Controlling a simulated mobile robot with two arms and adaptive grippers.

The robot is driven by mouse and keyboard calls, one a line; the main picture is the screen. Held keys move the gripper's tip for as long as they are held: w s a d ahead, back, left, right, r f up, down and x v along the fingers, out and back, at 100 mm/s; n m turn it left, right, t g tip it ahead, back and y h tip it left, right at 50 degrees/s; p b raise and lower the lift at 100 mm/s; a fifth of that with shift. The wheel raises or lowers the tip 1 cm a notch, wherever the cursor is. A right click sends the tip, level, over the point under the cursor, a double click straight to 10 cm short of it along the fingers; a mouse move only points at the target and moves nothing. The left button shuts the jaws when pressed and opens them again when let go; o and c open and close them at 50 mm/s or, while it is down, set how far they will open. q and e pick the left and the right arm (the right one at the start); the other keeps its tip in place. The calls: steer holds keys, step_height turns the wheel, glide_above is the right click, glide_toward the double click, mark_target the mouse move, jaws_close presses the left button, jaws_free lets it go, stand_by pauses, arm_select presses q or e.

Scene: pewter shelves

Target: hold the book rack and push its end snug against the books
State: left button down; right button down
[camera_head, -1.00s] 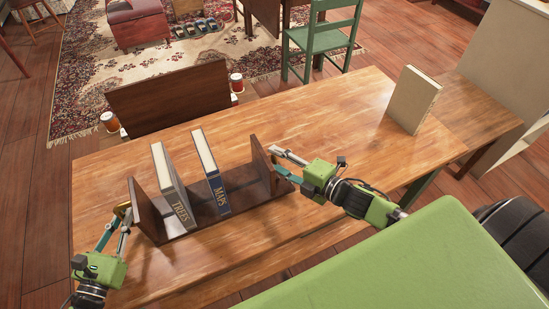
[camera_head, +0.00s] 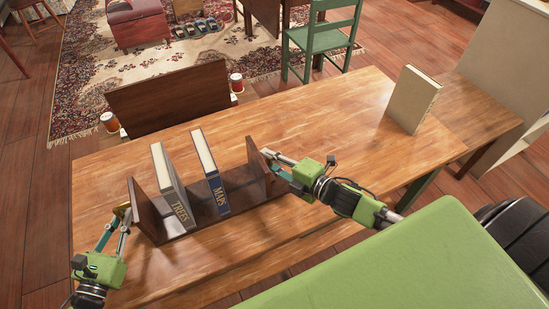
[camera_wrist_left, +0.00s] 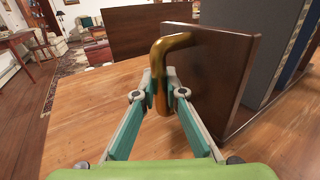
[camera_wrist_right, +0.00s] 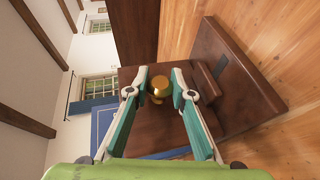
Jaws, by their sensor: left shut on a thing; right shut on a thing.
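The dark wooden book rack (camera_head: 180,233) stands on the table. The grey TREES book (camera_head: 176,199) and the blue MAPS book (camera_head: 217,190) stand in it with a gap between them. My left gripper (camera_head: 124,211) is shut on the brass handle (camera_wrist_left: 178,42) outside the rack's left end (camera_wrist_left: 222,75). My right gripper (camera_head: 268,158) is shut on the brass knob (camera_wrist_right: 161,82) of the right end (camera_head: 257,164). A gap shows between the MAPS book and this right end. The knob is partly hidden by the fingers.
The wooden table (camera_head: 310,140) is clear behind and right of the rack. A beige book (camera_head: 413,99) stands alone at the table's right.

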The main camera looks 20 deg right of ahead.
steer(key=a, duration=1.2)
steer(key=shift+a, duration=0.1)
steer(key=c, duration=1.8)
jaws_free()
steer(key=shift+o, duration=0.2)
steer(key=v, duration=1.2)
